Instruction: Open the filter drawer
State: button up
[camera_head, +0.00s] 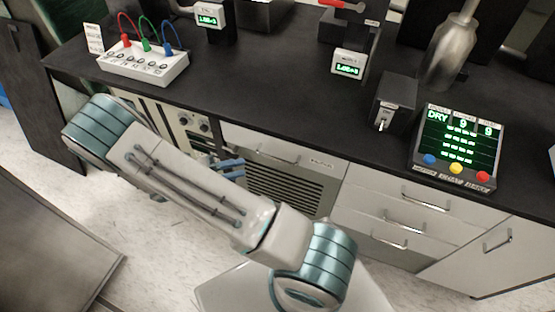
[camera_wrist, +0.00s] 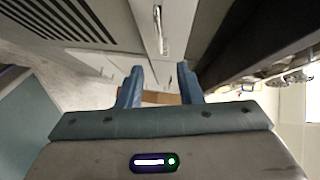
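The drawer with a small label, unreadable here (camera_head: 300,148), is a pale front under the dark counter, above a slatted grille. It looks closed, and a metal bar handle (camera_head: 277,159) runs across it. In the wrist view the pale drawer front (camera_wrist: 140,14) lies beyond the fingers, with a metal handle (camera_wrist: 161,32) on it. My gripper (camera_head: 241,168) is just left of and slightly below the handle in the head view. Its blue fingers are apart with nothing between them in the wrist view (camera_wrist: 160,78). I see no contact with the handle.
The slatted grille (camera_head: 284,188) sits below the drawer. Several other drawers (camera_head: 415,205) are to the right. The dark counter (camera_head: 270,100) overhangs above and carries a control panel (camera_head: 457,145), a grey box (camera_head: 394,102) and a white cable box (camera_head: 143,63). Speckled floor is open in front.

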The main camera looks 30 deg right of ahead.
aim_at(278, 158)
jog(key=d, duration=0.4)
jog(key=s+d+f, duration=0.1)
jog(key=d, duration=0.3)
jog(key=s+d+f, duration=0.1)
jog(key=d, duration=0.4)
jog(key=shift+d, duration=0.1)
grip_shut()
